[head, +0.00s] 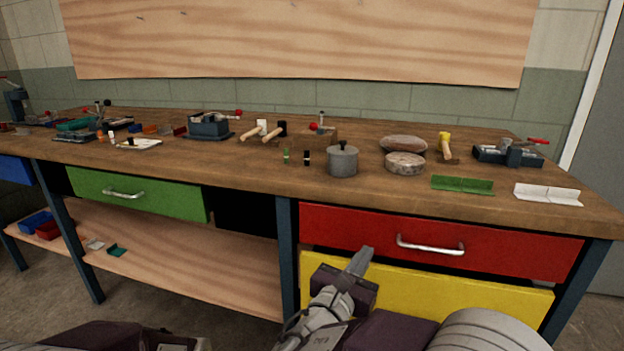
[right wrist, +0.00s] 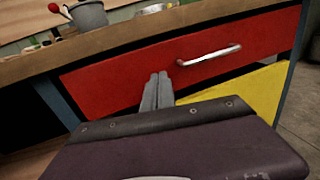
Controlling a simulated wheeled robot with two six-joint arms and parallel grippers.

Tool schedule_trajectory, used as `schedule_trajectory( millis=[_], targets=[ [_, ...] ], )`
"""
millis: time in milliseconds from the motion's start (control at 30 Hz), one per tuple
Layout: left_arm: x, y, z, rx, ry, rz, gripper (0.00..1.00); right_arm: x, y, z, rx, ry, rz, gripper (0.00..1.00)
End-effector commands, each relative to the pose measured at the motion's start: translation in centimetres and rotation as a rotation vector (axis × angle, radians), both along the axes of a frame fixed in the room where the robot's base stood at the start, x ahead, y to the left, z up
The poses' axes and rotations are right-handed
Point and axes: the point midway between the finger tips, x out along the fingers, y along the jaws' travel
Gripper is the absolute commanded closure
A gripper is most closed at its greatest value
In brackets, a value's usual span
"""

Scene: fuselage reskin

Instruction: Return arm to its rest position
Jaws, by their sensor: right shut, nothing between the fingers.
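My right gripper (head: 361,262) is shut and empty. It is in front of the workbench, below the bench top, near the red drawer (head: 350,231) and the yellow drawer (head: 420,290). A part of my left arm (head: 130,338) shows at the bottom left of the head view. Its fingers are not in view.
The wooden bench top (head: 240,163) holds a grey pot (head: 342,161), round stones (head: 405,163), mallets, vises and a green angle piece (head: 462,184). A green drawer (head: 140,195) is at the left. A lower shelf (head: 190,260) holds small bins. The red and yellow drawers stand slightly out.

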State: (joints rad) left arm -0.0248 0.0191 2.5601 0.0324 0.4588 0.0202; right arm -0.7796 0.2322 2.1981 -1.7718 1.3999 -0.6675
Motion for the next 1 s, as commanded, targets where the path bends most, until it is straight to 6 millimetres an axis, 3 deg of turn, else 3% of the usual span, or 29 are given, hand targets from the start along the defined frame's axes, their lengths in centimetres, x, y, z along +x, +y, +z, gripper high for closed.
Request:
schedule_trajectory(
  millis=[33, 100, 167, 200, 300, 400, 500, 633, 733, 767, 800, 1000],
  targets=[
    [0.0, 0.0, 1.0, 0.000, 0.000, 0.000, 1.00, -0.4, -5.1, 0.5, 0.027, 0.023, -0.133, 1.00],
    [0.0, 0.0, 1.6, 0.000, 0.000, 0.000, 1.00, -2.3, -11.3, -1.2, 0.107, 0.087, -0.313, 1.00],
    [0.0, 0.0, 2.1, 0.000, 0.000, 0.000, 1.00, -5.0, -15.8, -3.5, 0.221, 0.141, -0.474, 1.00],
    [0.0, 0.0, 2.4, 0.000, 0.000, 0.000, 1.00, -7.3, -18.2, -5.3, 0.320, 0.172, -0.587, 1.00],
    [0.0, 0.0, 3.1, 0.000, 0.000, 0.000, 1.00, -14.1, -21.4, -10.5, 0.635, 0.205, -0.889, 1.00],
    [0.0, 0.0, 3.7, 0.000, 0.000, 0.000, 1.00, -20.1, -20.0, -15.5, 1.021, 0.144, -1.197, 1.00],
    [0.0, 0.0, 3.9, 0.000, 0.000, 0.000, 1.00, -22.5, -16.2, -18.6, 1.351, 0.015, -1.434, 1.00],
    [0.0, 0.0, 3.8, 0.000, 0.000, 0.000, 1.00, -22.3, -10.9, -20.9, 1.700, -0.187, -1.655, 1.00],
    [0.0, 0.0, 3.8, 0.000, 0.000, 0.000, 1.00, -20.5, -7.7, -21.6, 1.940, -0.403, -1.805, 1.00],
    [0.0, 0.0, 3.8, 0.000, 0.000, 0.000, 1.00, -19.2, -7.0, -21.6, 2.030, -0.502, -1.838, 1.00],
    [0.0, 0.0, 5.6, 0.000, 0.001, 0.000, 1.00, -18.7, -7.0, -19.6, 2.056, -0.556, -1.847, 1.00],
    [0.0, 0.0, 13.2, 0.000, -0.001, 0.000, 1.00, -18.8, -7.1, -12.2, 2.044, -0.539, -1.842, 1.00]
  ],
)
